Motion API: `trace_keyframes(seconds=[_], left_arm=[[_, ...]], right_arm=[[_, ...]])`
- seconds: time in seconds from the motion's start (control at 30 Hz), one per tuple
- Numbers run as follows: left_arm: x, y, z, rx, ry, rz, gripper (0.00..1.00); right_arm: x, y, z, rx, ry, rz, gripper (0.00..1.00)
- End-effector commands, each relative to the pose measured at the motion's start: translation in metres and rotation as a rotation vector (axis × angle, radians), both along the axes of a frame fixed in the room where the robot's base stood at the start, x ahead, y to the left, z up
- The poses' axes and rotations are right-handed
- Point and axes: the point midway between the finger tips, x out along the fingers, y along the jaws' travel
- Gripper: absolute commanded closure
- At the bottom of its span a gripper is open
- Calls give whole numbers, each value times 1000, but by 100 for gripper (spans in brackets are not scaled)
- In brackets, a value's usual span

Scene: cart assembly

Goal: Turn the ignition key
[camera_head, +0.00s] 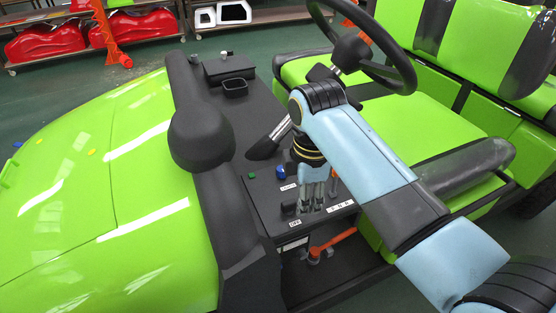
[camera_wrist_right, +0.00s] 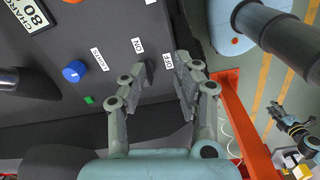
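The dark dashboard panel (camera_head: 265,205) of the green cart is below my right gripper (camera_head: 317,192), which points down at it beside the steering column. In the right wrist view my right gripper (camera_wrist_right: 162,75) has its two fingers apart, one on either side of a strip of the panel near the ON label (camera_wrist_right: 138,45) and the OFF label (camera_wrist_right: 168,61). I cannot make out the ignition key; the fingers may hide it. No contact is clear. What looks like my left gripper (camera_wrist_right: 283,113) is small at the right wrist view's lower right, away from the panel.
A blue knob (camera_head: 281,171) and a green button (camera_head: 252,176) stand on the panel near the gripper. The steering wheel (camera_head: 404,70) and green seat (camera_head: 405,120) lie behind my right arm. An orange lever (camera_head: 334,242) is below the panel. Shelves stand at the back.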

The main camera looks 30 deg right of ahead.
Motion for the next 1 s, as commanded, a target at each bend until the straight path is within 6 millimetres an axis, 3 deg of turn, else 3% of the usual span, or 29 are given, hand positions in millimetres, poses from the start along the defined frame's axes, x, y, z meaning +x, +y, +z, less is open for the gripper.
trace_keyframes(seconds=[0.03,0.1,0.27,0.8,1.0], left_arm=[[1,0,6,0,-1,0,75],[1,0,9,0,-2,0,75],[4,0,11,0,-5,0,75],[4,0,6,0,-5,0,75],[3,0,3,0,-4,0,75]], right_arm=[[12,5,16,4,10,71,69],[21,10,28,7,26,158,69],[28,14,34,10,44,244,69],[27,14,-31,11,43,243,69],[28,14,-43,11,41,243,69]])
